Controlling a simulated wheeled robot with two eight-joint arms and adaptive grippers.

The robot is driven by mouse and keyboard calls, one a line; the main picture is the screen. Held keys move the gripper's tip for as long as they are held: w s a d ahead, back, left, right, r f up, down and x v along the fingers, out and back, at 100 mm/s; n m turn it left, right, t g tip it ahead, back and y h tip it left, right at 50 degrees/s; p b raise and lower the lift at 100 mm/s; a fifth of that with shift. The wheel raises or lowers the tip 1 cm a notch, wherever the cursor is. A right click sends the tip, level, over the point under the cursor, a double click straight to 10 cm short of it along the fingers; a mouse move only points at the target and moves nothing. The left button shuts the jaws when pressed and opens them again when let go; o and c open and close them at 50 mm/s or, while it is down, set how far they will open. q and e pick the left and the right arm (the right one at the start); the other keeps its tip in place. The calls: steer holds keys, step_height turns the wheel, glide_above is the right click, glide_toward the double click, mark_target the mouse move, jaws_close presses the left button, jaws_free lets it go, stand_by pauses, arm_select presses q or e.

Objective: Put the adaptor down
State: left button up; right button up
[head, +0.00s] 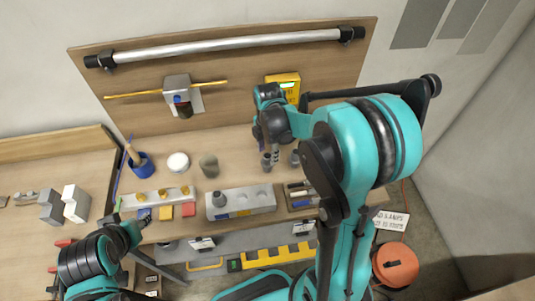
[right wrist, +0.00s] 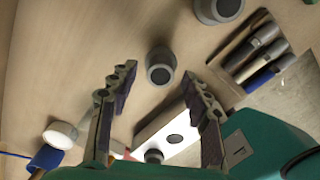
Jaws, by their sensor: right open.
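A grey stepped cylinder with a dark top, likely the adaptor (right wrist: 160,66), stands upright on the bench in the right wrist view, ahead of my right gripper (right wrist: 158,95). The gripper is open, with bare bench between its fingers and the cylinder apart from both. In the head view, a grey cylinder (head: 266,161) stands just below my right gripper (head: 271,146). A similar cylinder (head: 294,158) stands to its right, partly hidden by my arm. My left gripper (head: 140,222) is low at the left, by the bench's front edge; its fingers are unclear.
A pale block with holes (head: 258,199) holds a grey piece at its left end. A tray of pens (head: 301,194) lies to its right. A blue cup (head: 140,165), a white round piece (head: 178,162) and a grey-green cylinder (head: 209,165) stand left. A backboard (head: 235,65) rises behind.

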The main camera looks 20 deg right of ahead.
step_height(320, 180, up, 10)
steer(key=p, duration=0.2)
steer(key=s+a+r+m+t, duration=0.1)
steer(key=s+a+m+t, duration=0.2)
steer(key=s+m, duration=0.3)
steer(key=s+a+r+m+t, duration=0.2)
steer(key=s+m+t, duration=0.2)
steer(key=m, duration=1)
steer(key=s, duration=0.3)
steer(key=shift+s+a+r+m, duration=0.2)
steer(key=shift+a+r+m, duration=0.1)
steer(key=shift+a, duration=0.1)
steer(key=shift+f, duration=0.1)
